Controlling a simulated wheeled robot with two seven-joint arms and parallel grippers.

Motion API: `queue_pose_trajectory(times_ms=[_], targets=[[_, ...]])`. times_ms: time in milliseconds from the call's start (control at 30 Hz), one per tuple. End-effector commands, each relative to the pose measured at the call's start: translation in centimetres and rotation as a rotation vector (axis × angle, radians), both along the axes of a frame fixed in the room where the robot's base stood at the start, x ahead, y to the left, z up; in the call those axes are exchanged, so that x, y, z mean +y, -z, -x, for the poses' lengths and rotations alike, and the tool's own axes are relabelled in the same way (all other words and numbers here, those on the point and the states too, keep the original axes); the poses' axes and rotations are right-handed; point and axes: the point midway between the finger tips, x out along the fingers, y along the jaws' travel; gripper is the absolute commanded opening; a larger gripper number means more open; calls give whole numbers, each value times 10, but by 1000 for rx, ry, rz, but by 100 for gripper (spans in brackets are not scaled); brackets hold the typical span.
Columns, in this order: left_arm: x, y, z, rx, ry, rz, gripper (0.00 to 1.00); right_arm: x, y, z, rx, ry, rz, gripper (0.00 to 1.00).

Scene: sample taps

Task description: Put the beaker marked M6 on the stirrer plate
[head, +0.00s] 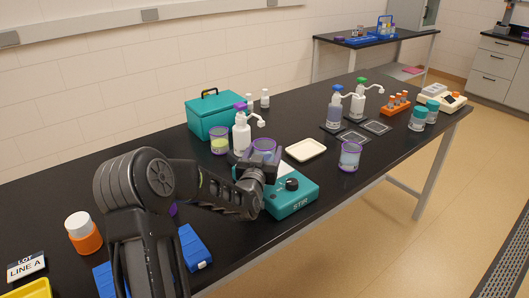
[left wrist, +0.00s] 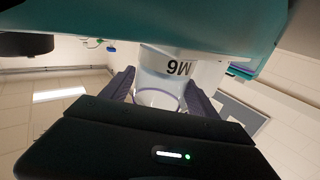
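The beaker marked M6 (left wrist: 165,75) is clear with a purple rim; its label appears upside down in the left wrist view. My left gripper (left wrist: 160,95) has one finger on each side of it and appears shut on it. In the head view the beaker's purple top (head: 264,145) shows just behind my left gripper (head: 253,173), at the back left of the stirrer. The teal stirrer (head: 292,198) has a black knob and a pale plate (head: 284,168), partly hidden by the gripper. I cannot tell whether the beaker's base touches the plate. My right gripper is out of view.
Near the stirrer are a white wash bottle (head: 241,135), a beaker with yellow-green liquid (head: 219,142), a cream tray (head: 306,150) and a beaker with bluish liquid (head: 349,157). A teal box (head: 207,117) stands behind. Blue racks (head: 192,246) and an orange jar (head: 83,236) are at front left.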

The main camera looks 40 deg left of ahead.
Motion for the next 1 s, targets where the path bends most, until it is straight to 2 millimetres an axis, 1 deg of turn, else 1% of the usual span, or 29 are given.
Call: queue_pose_trajectory(times_ms=[33, 100, 133, 367, 500, 567, 667, 1000], targets=[[0, 0, 0, 0, 0, 0, 74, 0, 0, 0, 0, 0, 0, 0], [0, 0, 0, 0, 0, 0, 80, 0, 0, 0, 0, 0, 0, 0], [0, 0, 0, 0, 0, 0, 80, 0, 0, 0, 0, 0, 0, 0], [0, -1, 0, 0, 0, 0, 80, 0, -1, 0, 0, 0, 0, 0], [0, -6, 0, 0, 0, 0, 80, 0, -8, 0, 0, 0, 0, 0], [-3, -2, 6, 1, 1, -1, 80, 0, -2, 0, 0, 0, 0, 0], [-9, -2, 20, -1, 0, -1, 80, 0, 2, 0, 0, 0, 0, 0], [-37, -2, 84, 1, 0, -2, 80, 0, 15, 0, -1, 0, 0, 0]])
